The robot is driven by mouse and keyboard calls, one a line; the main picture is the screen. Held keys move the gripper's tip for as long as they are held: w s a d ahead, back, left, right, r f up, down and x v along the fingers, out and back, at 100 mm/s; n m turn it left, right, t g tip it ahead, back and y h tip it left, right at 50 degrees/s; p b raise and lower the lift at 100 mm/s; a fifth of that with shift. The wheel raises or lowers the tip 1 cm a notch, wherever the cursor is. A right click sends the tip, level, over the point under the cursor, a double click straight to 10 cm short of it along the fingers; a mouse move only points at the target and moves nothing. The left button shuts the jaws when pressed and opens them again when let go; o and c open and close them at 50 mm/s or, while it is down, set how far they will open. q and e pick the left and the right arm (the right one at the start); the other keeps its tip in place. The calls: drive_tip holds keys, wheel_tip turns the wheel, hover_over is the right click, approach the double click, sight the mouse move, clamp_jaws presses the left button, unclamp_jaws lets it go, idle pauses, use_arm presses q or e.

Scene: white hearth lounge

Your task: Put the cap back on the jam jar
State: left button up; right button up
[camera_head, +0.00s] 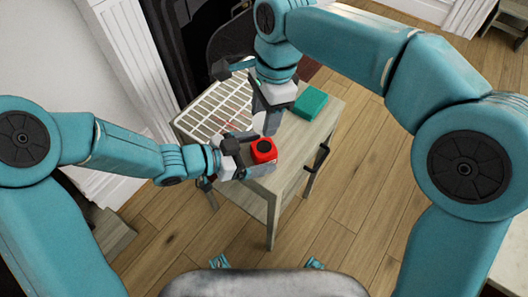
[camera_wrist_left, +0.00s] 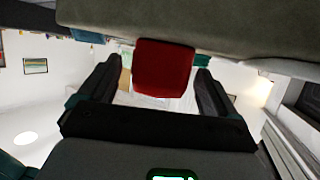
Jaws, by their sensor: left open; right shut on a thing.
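The red jam jar (camera_head: 262,157) stands near the front edge of the small wooden table, with a dark round top. I cannot tell whether that dark round is its open mouth or a cap. My left gripper (camera_head: 246,158) is open at the jar's left side. In the left wrist view the red jar (camera_wrist_left: 163,70) shows between its two spread fingers. My right gripper (camera_head: 268,125) points down just behind and above the jar. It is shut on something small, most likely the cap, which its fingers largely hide.
A teal box (camera_head: 311,104) lies on the table right of my right gripper. A white wire rack (camera_head: 215,112) covers the table's left back part. The wooden table (camera_head: 322,125) has a dark handle (camera_head: 322,158) on its front right. Wooden floor surrounds it.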

use_arm(q)
drive_tip(key=shift+x, duration=1.1)
drive_tip(key=c, duration=1.5)
use_arm(e)
hover_over(262, 148)
drive_tip(key=shift+w+d+f, duration=0.1)
drive_tip(key=shift+d+f, duration=0.05)
drive_tip(key=shift+f, duration=1.1)
drive_tip(key=shift+w+d+f, duration=0.1)
drive_tip(key=shift+d+f, duration=0.05)
drive_tip(key=shift+f, duration=1.1)
drive_tip(key=shift+f, duration=0.1)
drive_tip(key=shift+f, duration=0.8)
drive_tip(key=shift+f, duration=0.5)
